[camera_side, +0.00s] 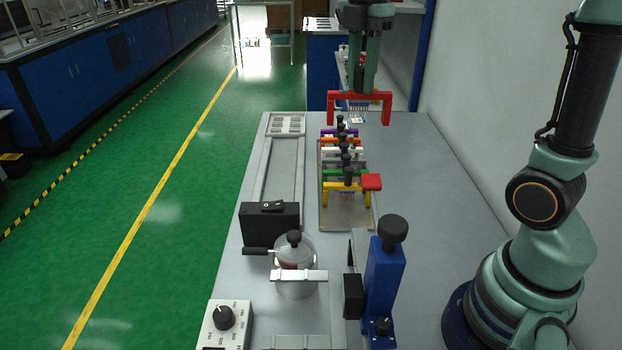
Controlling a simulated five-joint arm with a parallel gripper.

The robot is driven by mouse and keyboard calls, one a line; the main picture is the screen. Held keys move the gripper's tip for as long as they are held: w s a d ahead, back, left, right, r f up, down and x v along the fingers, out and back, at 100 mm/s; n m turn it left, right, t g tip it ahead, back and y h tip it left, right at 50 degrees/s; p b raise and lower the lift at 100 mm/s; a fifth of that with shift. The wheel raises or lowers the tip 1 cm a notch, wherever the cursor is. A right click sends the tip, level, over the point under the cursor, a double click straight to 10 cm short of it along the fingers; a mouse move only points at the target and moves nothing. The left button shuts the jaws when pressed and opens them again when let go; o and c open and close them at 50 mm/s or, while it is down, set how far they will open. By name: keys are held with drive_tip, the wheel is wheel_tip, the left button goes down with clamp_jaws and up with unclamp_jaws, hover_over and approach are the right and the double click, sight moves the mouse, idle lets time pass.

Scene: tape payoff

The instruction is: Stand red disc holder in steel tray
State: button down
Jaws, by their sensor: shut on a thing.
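The red disc holder (380,96) is a wide red bracket with a leg down at each end and a row of thin pale pieces hanging under its middle. My gripper (361,86) is shut on the middle of its top bar and holds it level in the air, at the far end of the bench. The steel tray (346,220) lies on the bench nearer the camera. Several holders in purple, orange, white, green and yellow with black knobs stand in it in a row. The holder's exact height above the bench is hard to tell.
A red block (371,182) sits at the right end of the yellow holder. A long grey tray (264,170) lies to the left. A black box (271,224), a lidded glass jar (294,250) and a blue stand (383,275) are nearer. The bench right of the steel tray is clear.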

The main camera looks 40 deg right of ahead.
wheel_tip(320, 180, down, 24)
idle(0.6)
drive_tip(key=shift+f, duration=0.4)
idle(1.2)
drive_tip(key=c, duration=0.6)
unclamp_jaws()
drive_tip(key=shift+o, duration=0.3)
drive_tip(key=o, duration=0.5)
wheel_tip(320, 180, up, 7)
